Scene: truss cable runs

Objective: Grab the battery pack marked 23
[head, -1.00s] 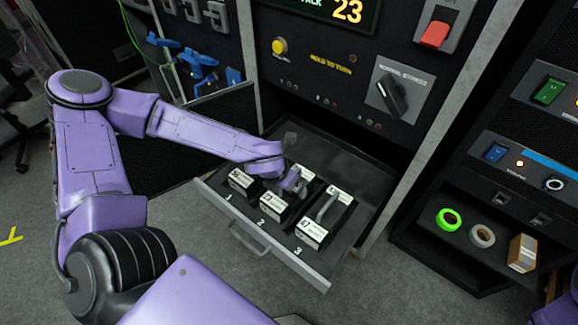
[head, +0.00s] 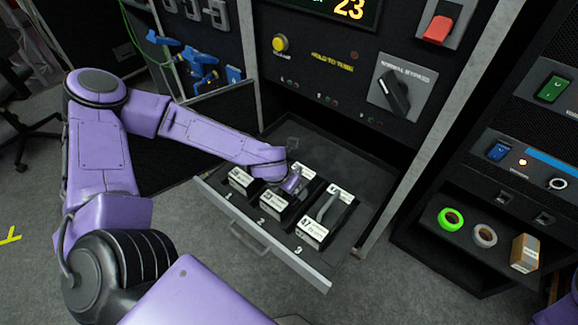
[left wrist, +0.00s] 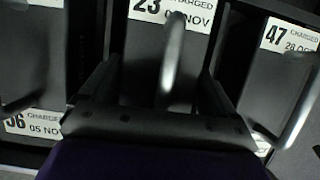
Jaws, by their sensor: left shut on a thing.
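The battery pack marked 23 (left wrist: 140,50) is a dark block with a white label reading 23 and NOV and a grey bar handle. It sits in the middle slot, numbered 2, of the open drawer; its front label (head: 272,202) shows in the head view. My left gripper (head: 291,184) is over this pack, shut on its handle. In the left wrist view its two dark fingers (left wrist: 163,80) stand on either side of the handle. The gripper hides part of the pack in the head view. My right gripper is not in view.
The pack marked 47 (head: 313,229) stands close on the right in slot 3. Another pack (head: 240,178) is in slot 1 on the left. The drawer (head: 215,204) has raised walls. The panel display (head: 345,8) above reads 23. A shelf at right holds tape rolls (head: 451,218).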

